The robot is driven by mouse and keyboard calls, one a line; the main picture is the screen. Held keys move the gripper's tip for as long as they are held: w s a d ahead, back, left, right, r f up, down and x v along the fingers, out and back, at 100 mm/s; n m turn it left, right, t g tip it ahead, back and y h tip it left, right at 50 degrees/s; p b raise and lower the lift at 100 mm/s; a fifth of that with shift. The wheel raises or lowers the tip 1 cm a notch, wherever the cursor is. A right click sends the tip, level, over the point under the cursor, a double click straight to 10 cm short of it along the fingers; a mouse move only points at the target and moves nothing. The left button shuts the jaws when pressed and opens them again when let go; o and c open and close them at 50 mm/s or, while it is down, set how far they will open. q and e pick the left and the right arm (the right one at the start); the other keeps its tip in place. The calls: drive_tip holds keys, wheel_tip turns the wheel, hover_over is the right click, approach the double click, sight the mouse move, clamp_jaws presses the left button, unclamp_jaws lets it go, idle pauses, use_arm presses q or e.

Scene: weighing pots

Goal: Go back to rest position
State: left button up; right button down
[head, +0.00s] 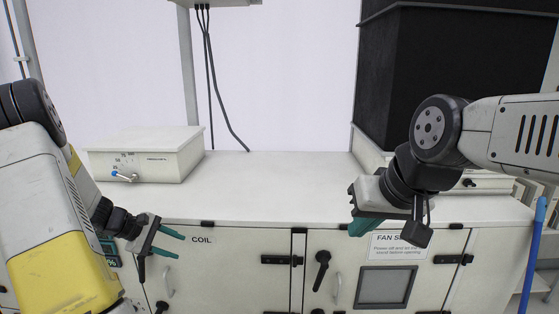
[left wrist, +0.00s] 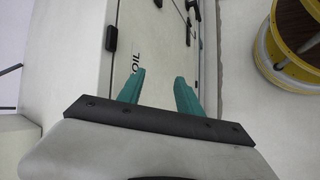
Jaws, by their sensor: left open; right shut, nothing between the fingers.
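My left gripper (head: 168,240) hangs in front of the cabinet at the left, with its teal fingers apart and nothing between them. In the left wrist view its two teal fingers (left wrist: 159,92) are spread in front of the cabinet door. My right gripper (head: 358,222) is at the right, in front of the cabinet's top edge, with its teal fingers together and pointing down and left. Part of it is hidden by its own body. No pot shows in the head view.
A white cabinet (head: 262,200) with a bare top stretches across. A white box (head: 150,160) with a blue-tipped lever stands at left, a black enclosure (head: 420,70) at right. A blue pole (head: 533,255) stands far right. The left wrist view shows a yellow-rimmed round container (left wrist: 268,62).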

use_arm(q)
drive_tip(key=s+d+r+m+g+y, duration=0.1)
drive_tip(key=s+d+r+m, duration=0.3)
drive_tip(key=d+r, duration=0.35)
drive_tip(key=s+d+r+m+g+y, duration=0.1)
drive_tip(key=s+d+r+m, duration=0.4)
drive_tip(key=r, duration=0.4)
drive_tip(key=s+d+r+m+t+y, duration=0.1)
drive_tip(key=s+d+r+m, duration=0.1)
drive_tip(key=s, duration=0.5)
drive_tip(key=s+d+r+m+t+y, duration=0.1)
drive_tip(key=s+d+r+m+y, duration=0.1)
drive_tip(key=s+r, duration=0.3)
drive_tip(key=shift+s+d+r+m+t, duration=0.35)
drive_tip(key=shift+s+d+m, duration=0.35)
drive_tip(key=shift+s, duration=0.55)
drive_tip(key=shift+f, duration=0.1)
